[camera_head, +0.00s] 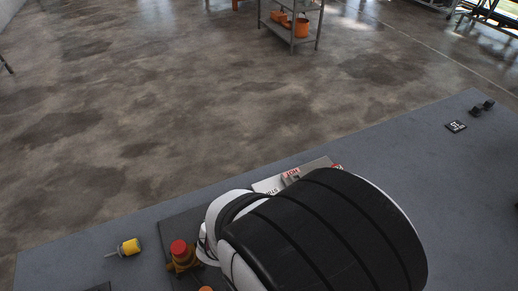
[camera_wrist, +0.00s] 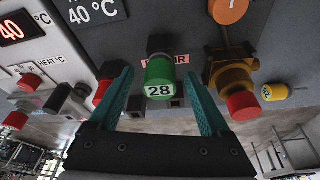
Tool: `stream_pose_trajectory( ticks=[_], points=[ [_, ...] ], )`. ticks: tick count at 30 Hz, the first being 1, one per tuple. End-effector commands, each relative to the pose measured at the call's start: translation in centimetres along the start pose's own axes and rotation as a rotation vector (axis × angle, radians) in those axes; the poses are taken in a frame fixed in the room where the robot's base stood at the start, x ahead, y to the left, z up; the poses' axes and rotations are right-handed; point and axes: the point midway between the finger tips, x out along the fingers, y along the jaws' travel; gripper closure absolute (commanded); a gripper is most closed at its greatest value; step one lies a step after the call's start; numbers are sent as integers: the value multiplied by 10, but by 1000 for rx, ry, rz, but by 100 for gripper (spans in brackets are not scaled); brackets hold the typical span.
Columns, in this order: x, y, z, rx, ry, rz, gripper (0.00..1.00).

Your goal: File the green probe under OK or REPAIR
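The green probe (camera_wrist: 159,76), with a white "28" label, shows in the wrist view between the two teal fingers of my gripper (camera_wrist: 157,82). The fingers stand apart, with a visible gap on each side of the probe. A dark round part adjoins its far end. A red-lettered REPAIR label (camera_wrist: 181,58) is partly hidden behind the probe; only its ends show. No OK label is readable. In the head view my arm covers the probe and my gripper.
A brown fixture with a red cap (camera_wrist: 240,104) stands right of the probe, near a yellow piece (camera_wrist: 275,92). A red piece (camera_wrist: 101,92) and panels reading 40 °C (camera_wrist: 92,10) are on the left. In the head view, the grey table (camera_head: 400,150) has clear room at right.

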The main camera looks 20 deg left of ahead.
Motion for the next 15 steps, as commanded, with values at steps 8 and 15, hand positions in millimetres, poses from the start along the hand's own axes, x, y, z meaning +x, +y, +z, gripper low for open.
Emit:
stream_pose_trajectory(
  ticks=[8, 15],
  points=[
    [-4, 0, -2, 2, 3, 1, 19],
    [-41, 0, -8, 3, 5, 0, 19]
  ],
)
